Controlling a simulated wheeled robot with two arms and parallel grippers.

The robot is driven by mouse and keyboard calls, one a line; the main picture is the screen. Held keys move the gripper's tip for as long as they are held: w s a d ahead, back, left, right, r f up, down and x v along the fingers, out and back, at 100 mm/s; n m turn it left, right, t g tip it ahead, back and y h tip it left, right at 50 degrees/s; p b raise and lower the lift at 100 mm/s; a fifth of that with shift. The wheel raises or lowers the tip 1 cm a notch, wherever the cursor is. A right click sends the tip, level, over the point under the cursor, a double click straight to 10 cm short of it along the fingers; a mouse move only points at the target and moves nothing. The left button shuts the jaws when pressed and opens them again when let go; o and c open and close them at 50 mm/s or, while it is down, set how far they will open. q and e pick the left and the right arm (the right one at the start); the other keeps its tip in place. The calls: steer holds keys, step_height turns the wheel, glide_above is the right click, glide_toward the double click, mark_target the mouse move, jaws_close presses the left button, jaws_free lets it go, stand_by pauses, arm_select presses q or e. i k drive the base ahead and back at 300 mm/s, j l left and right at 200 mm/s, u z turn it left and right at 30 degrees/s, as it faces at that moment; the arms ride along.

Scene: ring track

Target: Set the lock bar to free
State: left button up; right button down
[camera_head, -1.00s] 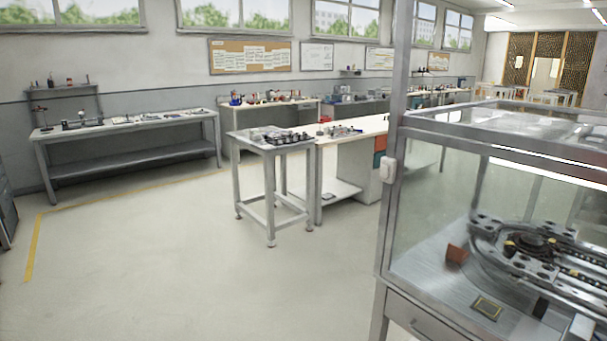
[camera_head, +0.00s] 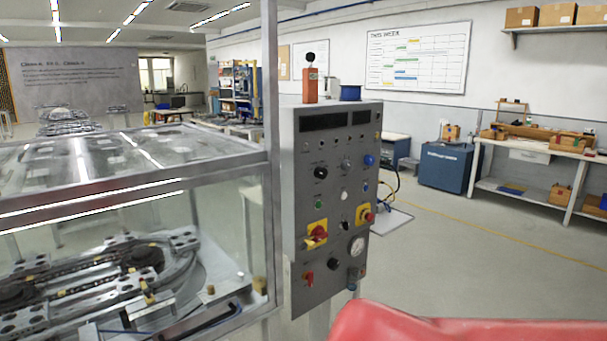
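The ring track (camera_head: 100,268) lies inside a glass-walled case at the left of the head view. It has a grey metal oval with dark chain-like parts and small brass pieces. I cannot pick out the lock bar for certain. A grey control panel (camera_head: 335,200) stands right of the case. It carries a red handle on a yellow plate (camera_head: 316,235), a second red-and-yellow switch (camera_head: 365,215), a small red lever (camera_head: 308,279), and several knobs and a gauge. Their labels are too small to read. Neither gripper shows.
The case's metal corner post (camera_head: 270,130) stands close left of the panel. A red rounded surface, unclear to me, fills the bottom right. A workbench (camera_head: 540,160) and a blue cabinet (camera_head: 446,166) stand along the right wall. The floor between them and the panel is mostly clear.

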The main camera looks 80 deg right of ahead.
mark_target(311, 244)
steer(key=z, duration=2.8)
